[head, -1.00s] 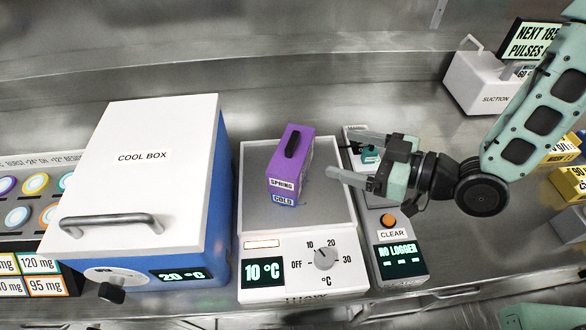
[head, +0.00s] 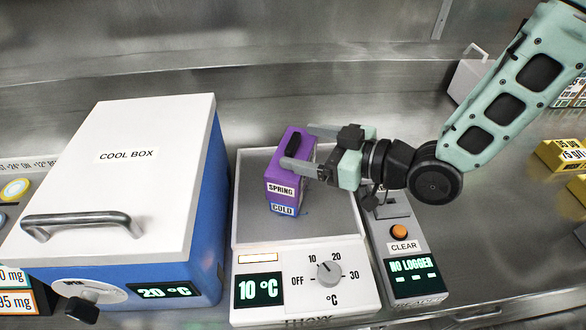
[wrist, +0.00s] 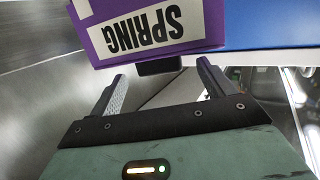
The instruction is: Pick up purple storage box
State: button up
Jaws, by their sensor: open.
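The purple storage box (head: 283,188) stands upright on the grey plate of the 10 °C unit in the head view. It has a black handle on top and labels reading SPRING and COLD. My gripper (head: 302,152) is open at the box's upper right, its fingers pointing left and overlapping the box's top in the head view. In the wrist view the box (wrist: 205,25) shows upside down just beyond the two open fingertips (wrist: 160,75). A dark piece, perhaps the handle, shows between them. I cannot tell whether the fingers touch the box.
The blue and white cool box (head: 122,170) stands close on the left. The 10 °C unit (head: 305,285) has a dial in front. A logger unit (head: 412,262) stands to its right, under my arm. Yellow boxes (head: 562,155) lie at the far right.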

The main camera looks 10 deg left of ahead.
jog(key=p+x, duration=0.1)
jog(key=x, duration=0.4)
jog(key=shift+w+a, duration=0.1)
jog(key=c, duration=1.8)
